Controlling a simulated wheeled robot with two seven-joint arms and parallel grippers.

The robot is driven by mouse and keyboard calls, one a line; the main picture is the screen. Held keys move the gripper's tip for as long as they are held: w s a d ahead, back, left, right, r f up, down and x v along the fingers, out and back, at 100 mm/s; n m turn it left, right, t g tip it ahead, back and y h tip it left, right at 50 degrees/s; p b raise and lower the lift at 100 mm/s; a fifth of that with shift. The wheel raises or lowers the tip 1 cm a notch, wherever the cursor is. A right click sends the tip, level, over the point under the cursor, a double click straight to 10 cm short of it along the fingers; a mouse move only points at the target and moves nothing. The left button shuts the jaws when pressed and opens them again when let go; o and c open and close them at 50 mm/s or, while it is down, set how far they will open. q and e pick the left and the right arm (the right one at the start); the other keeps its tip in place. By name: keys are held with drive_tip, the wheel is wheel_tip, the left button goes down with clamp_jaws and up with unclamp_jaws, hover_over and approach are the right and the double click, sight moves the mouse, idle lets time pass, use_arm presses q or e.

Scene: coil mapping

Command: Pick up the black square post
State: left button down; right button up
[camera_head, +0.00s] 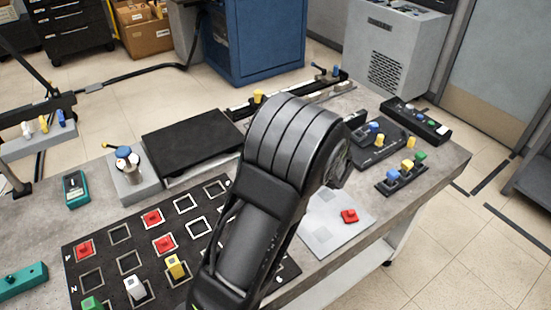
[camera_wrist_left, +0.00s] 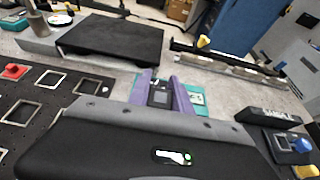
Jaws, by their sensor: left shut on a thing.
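In the left wrist view my left gripper (camera_wrist_left: 163,93) has its two purple fingers closed on the dark, squarish black square post (camera_wrist_left: 160,98). Only its near end shows between the fingers, so its length and whether it touches the table cannot be told. A teal piece (camera_wrist_left: 195,96) shows just behind and beside the fingers. In the head view my own thick black and grey arm fills the middle and hides the gripper and the post. My right gripper is in neither view.
A black pegboard (camera_head: 120,238) with square frames and red, white, yellow and green pieces lies at front left. A black platform (camera_head: 190,138) stands behind it. A light grey plate (camera_head: 335,235) with a red piece (camera_head: 349,216) lies right of my arm. Blocks with coloured knobs (camera_head: 405,172) stand at right.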

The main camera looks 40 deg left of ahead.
use_arm(q)
drive_tip(key=shift+r, duration=0.45)
idle(0.5)
